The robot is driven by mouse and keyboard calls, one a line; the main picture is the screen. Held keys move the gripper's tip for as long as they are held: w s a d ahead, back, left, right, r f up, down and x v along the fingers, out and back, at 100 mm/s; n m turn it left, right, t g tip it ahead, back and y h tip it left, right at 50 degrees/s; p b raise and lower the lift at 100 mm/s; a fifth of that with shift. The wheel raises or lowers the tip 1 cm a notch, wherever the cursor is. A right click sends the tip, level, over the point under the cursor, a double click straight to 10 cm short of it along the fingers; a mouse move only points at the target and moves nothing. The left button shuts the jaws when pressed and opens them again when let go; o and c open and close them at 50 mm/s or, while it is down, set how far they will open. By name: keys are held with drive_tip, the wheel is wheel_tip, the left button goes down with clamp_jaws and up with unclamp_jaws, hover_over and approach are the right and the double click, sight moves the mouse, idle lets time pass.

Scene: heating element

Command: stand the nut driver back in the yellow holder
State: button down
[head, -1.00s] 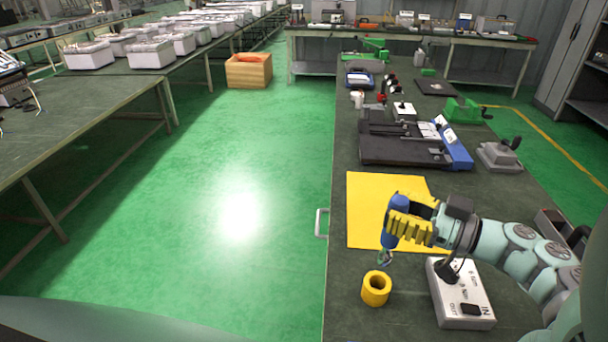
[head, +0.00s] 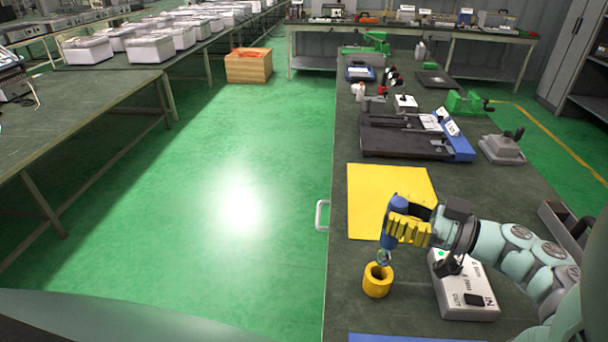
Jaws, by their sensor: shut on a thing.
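The nut driver (head: 398,206) has a blue handle and a metal lower end. My gripper (head: 408,229), with yellow fingers, is shut on its handle and holds it nearly upright. The yellow holder (head: 377,285) is a short round cup with a dark hole, standing on the green workbench (head: 345,305). The driver's metal end is just above and slightly right of the holder's hole in the head view. I cannot tell whether the tip touches or enters the hole.
A white box with a switch (head: 463,288) stands right of the holder, under my arm. A yellow sheet (head: 385,185) lies behind the holder. A black and blue fixture (head: 410,137) is farther back. The bench's left edge is close to the holder.

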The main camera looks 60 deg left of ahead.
sight(389, 245)
drive_tip(key=shift+s+f+b, duration=0.1)
drive_tip(key=shift+f+b, duration=0.7)
drive_tip(key=shift+f, duration=0.5)
drive_tip(key=shift+f+b, duration=1.95)
drive_tip(key=shift+f, duration=1.15)
idle(0.9)
drive_tip(key=c, duration=0.7)
unclamp_jaws()
drive_tip(key=shift+r, duration=0.1)
wheel_tip(389, 245, up, 10)
drive_tip(key=shift+f, duration=0.1)
